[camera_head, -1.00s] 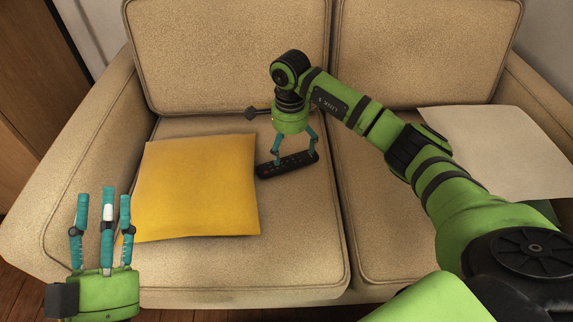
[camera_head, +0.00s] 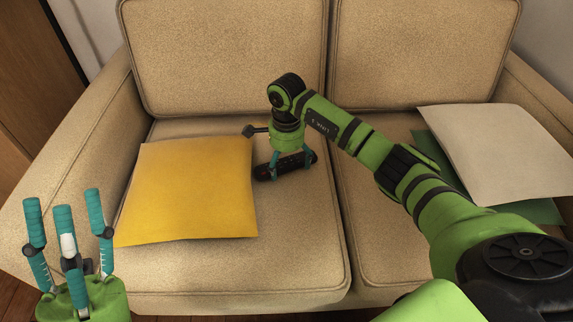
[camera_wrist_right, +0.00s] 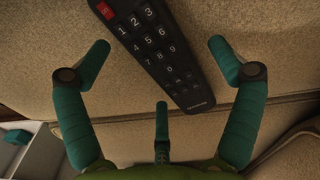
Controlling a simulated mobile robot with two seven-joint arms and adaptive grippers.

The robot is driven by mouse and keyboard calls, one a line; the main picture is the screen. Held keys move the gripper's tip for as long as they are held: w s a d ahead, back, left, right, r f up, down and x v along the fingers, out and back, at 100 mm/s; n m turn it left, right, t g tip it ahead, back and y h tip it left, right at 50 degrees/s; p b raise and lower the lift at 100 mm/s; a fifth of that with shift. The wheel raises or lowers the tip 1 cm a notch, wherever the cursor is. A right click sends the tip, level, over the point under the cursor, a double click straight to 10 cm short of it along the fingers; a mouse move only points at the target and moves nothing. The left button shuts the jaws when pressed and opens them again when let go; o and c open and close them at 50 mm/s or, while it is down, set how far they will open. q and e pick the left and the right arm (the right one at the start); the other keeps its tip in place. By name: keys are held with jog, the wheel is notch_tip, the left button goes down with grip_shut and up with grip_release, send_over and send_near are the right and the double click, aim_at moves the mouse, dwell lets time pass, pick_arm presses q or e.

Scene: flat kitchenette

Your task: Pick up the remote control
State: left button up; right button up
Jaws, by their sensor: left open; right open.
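The black remote control (camera_head: 264,173) lies on the left seat cushion of the beige sofa, right of the yellow cushion. My right gripper (camera_head: 291,165) is over it, pointing down, with fingers open at either side. In the right wrist view the remote (camera_wrist_right: 155,45) runs diagonally, its number keys and a red button facing the camera. The open fingers of my right gripper (camera_wrist_right: 158,60) spread around it; whether they touch it, I cannot tell. My left gripper (camera_head: 64,207) is open and empty at the lower left, pointing up.
The yellow cushion (camera_head: 188,190) lies flat just left of the remote. A pale cushion (camera_head: 495,150) and a green one (camera_head: 540,212) lie on the sofa's right side. The sofa's backrest (camera_head: 225,55) rises behind. The seat in front of the remote is clear.

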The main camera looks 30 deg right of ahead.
jog(key=c, duration=1.3)
jog(key=shift+r, duration=0.1)
